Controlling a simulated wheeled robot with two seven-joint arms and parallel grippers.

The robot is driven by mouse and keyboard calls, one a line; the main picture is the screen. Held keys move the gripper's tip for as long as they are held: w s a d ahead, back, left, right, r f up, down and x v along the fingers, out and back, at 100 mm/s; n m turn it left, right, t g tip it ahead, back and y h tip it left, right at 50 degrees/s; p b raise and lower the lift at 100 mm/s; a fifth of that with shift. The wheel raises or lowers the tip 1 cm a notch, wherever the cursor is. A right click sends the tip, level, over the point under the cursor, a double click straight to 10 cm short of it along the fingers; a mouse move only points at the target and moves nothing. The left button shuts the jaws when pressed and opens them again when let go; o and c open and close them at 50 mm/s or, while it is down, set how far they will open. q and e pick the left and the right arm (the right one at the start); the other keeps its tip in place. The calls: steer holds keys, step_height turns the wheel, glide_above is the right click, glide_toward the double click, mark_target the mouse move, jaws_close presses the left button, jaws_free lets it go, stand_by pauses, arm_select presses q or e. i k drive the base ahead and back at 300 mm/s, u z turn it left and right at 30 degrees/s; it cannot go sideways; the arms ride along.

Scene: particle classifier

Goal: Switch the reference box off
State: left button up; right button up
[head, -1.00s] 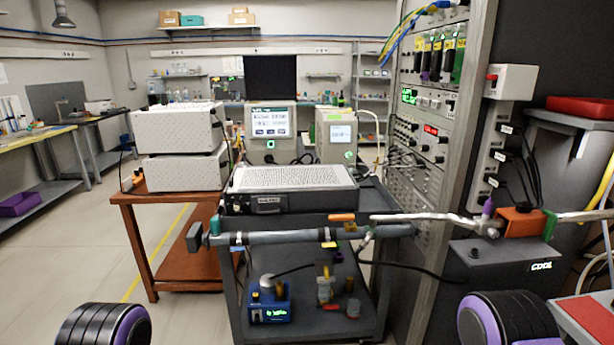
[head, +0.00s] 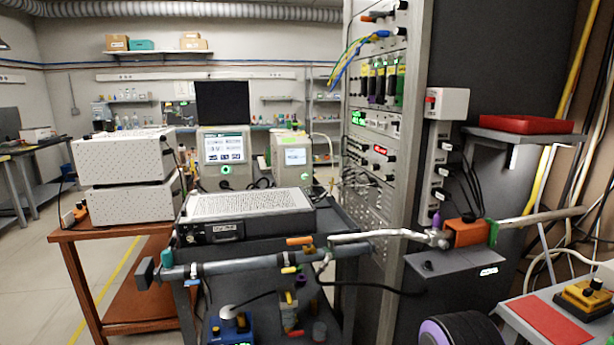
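No box in view carries a label that I can read as "reference". A white box with a red switch (head: 430,103) is fixed to the side of the tall rack, above a column of sockets with black plugs. Two white perforated boxes (head: 125,162) are stacked on the brown table at left. A blue box (head: 232,331) sits low on the cart, cut by the bottom edge. A yellow and black box (head: 585,298) stands at the far right. Neither of my grippers is in view; only a rounded part of my own arm shows at bottom right.
A grey cart (head: 335,212) carries a flat perforated instrument (head: 250,203). A horizontal pipe (head: 255,262) crosses its front. Free floor (head: 35,260) lies at left.

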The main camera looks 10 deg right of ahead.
mark_target(586, 293)
steer(key=u, duration=0.65)
steer(key=k, duration=1)
steer(key=u, duration=0.85)
steer(key=i, duration=1.6)
steer(key=z, duration=1.7)
steer(key=i, duration=1)
steer(key=z, duration=2.45)
